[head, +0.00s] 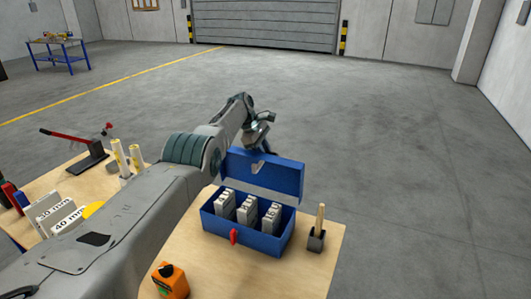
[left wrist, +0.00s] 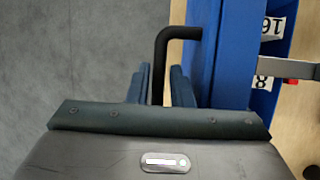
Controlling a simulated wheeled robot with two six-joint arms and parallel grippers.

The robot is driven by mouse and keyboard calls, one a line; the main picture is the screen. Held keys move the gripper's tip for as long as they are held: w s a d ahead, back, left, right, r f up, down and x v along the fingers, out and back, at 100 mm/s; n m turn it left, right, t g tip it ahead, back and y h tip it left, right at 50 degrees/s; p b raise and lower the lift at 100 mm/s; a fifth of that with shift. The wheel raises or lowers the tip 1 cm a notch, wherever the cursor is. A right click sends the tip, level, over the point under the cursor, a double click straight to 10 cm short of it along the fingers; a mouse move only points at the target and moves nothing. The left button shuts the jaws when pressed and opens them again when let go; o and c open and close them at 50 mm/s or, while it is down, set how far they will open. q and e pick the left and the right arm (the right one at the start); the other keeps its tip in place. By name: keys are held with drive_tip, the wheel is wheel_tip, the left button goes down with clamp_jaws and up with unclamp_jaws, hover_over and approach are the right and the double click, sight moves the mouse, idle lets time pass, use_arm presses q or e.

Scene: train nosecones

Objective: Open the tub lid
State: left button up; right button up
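The blue tub (head: 262,243) stands on the wooden table with a red latch (head: 233,236) on its front. Its blue lid (head: 285,180) is raised, standing steeply up at the tub's back edge, so the inside shows. My left gripper (head: 268,148) is behind the lid's upper edge, its fingertips partly hidden there. In the left wrist view, the fingers of my left gripper (left wrist: 160,85) close around a black bent handle (left wrist: 180,33), which reaches to the blue lid (left wrist: 235,55). My right gripper is not in view.
Grey labelled blocks (head: 248,210) stand inside the tub. A small dark holder with a wooden-handled tool (head: 317,240) is at its right.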

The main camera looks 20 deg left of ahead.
use_arm(q)
drive_tip(key=shift+r, duration=0.1)
drive_tip(key=shift+a+r+p, duration=0.1)
drive_tip(key=shift+r+p, duration=0.15)
drive_tip(key=shift+p, duration=0.1)
drive_tip(key=shift+p+v, duration=1.1)
drive_tip(key=shift+v, duration=0.05)
drive_tip(key=b+v, duration=0.2)
drive_tip(key=v, duration=0.5)
drive_tip(key=shift+a+r+b, duration=0.25)
drive_tip(key=shift+r+b, duration=0.05)
drive_tip(key=shift+b, duration=0.1)
drive_tip(key=shift+s+f, duration=0.1)
drive_tip(key=shift+s, duration=0.05)
